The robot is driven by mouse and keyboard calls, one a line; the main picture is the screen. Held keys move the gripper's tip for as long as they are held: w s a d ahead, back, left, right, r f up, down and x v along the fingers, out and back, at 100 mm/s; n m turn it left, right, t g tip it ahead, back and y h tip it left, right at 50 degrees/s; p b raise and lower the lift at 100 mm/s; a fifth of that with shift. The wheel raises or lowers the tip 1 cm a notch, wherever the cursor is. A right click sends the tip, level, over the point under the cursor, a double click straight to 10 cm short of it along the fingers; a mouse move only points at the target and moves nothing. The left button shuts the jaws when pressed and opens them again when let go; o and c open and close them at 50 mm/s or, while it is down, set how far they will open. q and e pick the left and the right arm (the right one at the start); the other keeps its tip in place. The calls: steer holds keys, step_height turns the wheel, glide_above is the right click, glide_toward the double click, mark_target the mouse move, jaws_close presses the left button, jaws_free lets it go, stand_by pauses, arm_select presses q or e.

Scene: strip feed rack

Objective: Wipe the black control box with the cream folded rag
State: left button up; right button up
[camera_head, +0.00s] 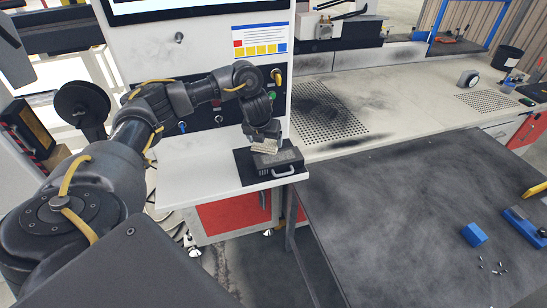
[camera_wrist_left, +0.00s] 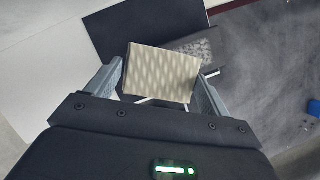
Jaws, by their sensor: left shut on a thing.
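The black control box (camera_head: 279,172) sits at the right end of the white counter, with a handle on its front side. My left gripper (camera_head: 264,140) is shut on the cream folded rag (camera_head: 265,147) over the box's top. In the left wrist view the rag (camera_wrist_left: 162,72) is held between the two fingers and hides part of the box. I cannot tell whether the rag touches the box. My right gripper is not in view.
The white counter (camera_head: 200,165) is clear left of the box. A dark table (camera_head: 400,200) stands close at the right, with a blue block (camera_head: 474,235) and small loose parts. A white panel with knobs rises behind the box. A perforated plate (camera_head: 325,112) lies on the rear bench.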

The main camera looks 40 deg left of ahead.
mark_target(268, 160)
arm_select(q)
steer(key=shift+w+d+m+h, duration=0.15)
steer(key=shift+w+m+h, duration=0.15)
steer(key=shift+m, duration=0.3)
steer(key=shift+d+r+m, duration=0.1)
steer(key=shift+m, duration=0.6)
steer(key=shift+w+d, duration=0.1)
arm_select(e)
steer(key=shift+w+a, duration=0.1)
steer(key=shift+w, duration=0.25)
arm_select(q)
steer(key=shift+w+d+h, duration=0.1)
steer(key=shift+d+h, duration=0.05)
steer(key=shift+h, duration=0.15)
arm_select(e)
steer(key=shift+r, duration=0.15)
arm_select(q)
steer(key=shift+f+b, duration=0.35)
steer(key=shift+f, duration=0.2)
steer(key=shift+f+b, duration=1.35)
steer(key=shift+f, duration=0.5)
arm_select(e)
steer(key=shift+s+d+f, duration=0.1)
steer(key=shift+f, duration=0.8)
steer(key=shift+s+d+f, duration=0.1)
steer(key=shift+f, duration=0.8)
